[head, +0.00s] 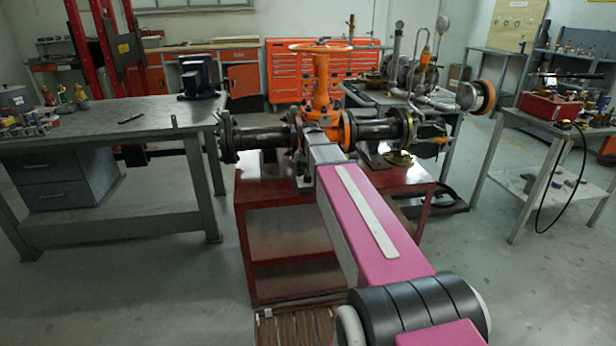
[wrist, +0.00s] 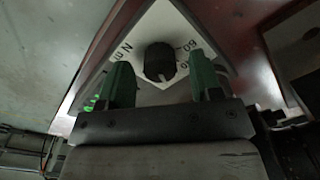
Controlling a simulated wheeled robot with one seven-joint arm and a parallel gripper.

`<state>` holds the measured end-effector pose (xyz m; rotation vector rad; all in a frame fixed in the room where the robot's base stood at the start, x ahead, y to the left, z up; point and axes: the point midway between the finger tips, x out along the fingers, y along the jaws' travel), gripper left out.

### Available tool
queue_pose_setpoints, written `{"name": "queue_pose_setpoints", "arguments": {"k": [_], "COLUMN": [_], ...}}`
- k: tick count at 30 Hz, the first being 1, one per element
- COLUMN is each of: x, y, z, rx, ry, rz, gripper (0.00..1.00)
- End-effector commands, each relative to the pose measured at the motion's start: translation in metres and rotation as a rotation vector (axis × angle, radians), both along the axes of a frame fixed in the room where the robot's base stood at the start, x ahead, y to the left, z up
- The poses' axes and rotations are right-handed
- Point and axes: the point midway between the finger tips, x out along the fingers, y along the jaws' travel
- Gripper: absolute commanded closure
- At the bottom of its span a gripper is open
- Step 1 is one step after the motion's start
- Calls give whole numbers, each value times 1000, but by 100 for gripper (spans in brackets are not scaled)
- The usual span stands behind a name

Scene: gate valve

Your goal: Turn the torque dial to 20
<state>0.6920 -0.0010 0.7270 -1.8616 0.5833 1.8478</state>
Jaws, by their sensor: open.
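The torque dial is a black round knob (wrist: 160,62) on a white scale plate (wrist: 150,27) in the wrist view. The plate carries the letters "Nm" on the left and "60" on the right; other marks are partly hidden. My gripper (wrist: 162,80) is open, with one green fingertip on each side of the knob and a visible gap to it on both sides. I cannot tell how far the fingertips are from the plate in depth. The number the dial points to is not readable. In the head view my arm hides the dial and the gripper.
The orange gate valve (head: 320,85) with its handwheel stands on a red cart (head: 280,215) in front of my arm. A grey workbench (head: 110,128) is at the left and a side table (head: 550,130) at the right. A green glow (wrist: 92,103) shows beside the left fingertip.

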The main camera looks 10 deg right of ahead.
Motion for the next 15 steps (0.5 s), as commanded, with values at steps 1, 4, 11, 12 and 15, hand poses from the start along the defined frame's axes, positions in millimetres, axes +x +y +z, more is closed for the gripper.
{"name": "queue_pose_setpoints", "arguments": {"k": [1, 4, 11, 12, 15], "x": [0, 0, 0, 0, -1], "y": [0, 0, -1, -1, -1], "z": [6, 21, 59, 66, 79], "rx": [-1, 0, 0, 0, 0], "ry": [-1, -1, -1, -1, -1], "rz": [0, 0, 0, 0, 0], "gripper": [41, 41, 41, 41, 41]}}
